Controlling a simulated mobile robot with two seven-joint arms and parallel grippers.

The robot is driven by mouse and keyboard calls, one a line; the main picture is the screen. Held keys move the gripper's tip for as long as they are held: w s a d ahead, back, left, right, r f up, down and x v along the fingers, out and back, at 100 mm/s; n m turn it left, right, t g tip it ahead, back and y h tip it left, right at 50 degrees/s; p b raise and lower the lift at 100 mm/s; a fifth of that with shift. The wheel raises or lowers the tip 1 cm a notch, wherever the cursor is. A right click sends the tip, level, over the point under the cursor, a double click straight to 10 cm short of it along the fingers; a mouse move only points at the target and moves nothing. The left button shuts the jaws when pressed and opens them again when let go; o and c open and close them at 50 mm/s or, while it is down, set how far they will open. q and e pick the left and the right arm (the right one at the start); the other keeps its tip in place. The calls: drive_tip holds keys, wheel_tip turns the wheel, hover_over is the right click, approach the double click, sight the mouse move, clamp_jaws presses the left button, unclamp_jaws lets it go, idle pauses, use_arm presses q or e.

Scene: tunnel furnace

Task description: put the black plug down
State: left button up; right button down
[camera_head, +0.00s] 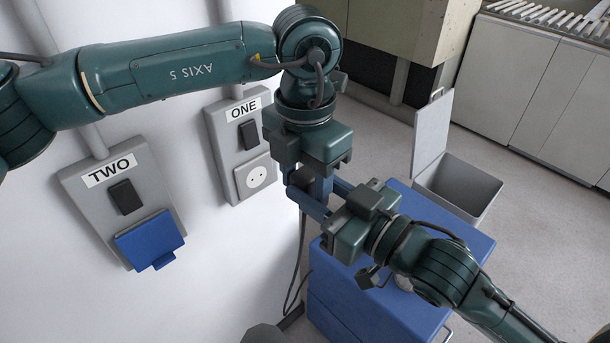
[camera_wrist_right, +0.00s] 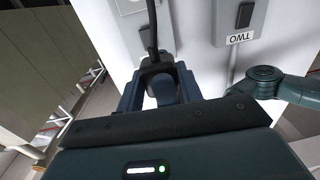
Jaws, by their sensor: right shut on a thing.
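The black plug (camera_wrist_right: 156,72) sits between the two blue fingers of my right gripper (camera_wrist_right: 160,88) in the right wrist view, with its black cable (camera_wrist_right: 152,28) running off from it. My right gripper (camera_head: 325,195) is shut on the plug in front of the wall, over the left edge of the blue cabinet. In the head view the plug is largely hidden by the grippers. My left gripper (camera_head: 312,165) points down right above and against the same spot; its fingertips overlap the right gripper's fingers, so its opening cannot be told.
Wall panel ONE (camera_head: 222,130) has a switch and an uncovered round socket (camera_head: 256,177). Panel TWO (camera_head: 78,195) has a blue flap (camera_head: 150,240). The blue cabinet (camera_head: 455,240) stands below my right arm. An open grey bin (camera_head: 456,188) stands behind it. A cable (camera_head: 294,282) hangs by the wall.

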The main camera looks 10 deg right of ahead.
use_arm(q)
drive_tip(key=c, duration=0.8)
drive_tip(key=shift+c, duration=0.3)
use_arm(e)
drive_tip(key=c, duration=0.9)
unclamp_jaws()
drive_tip(key=shift+o, duration=0.2)
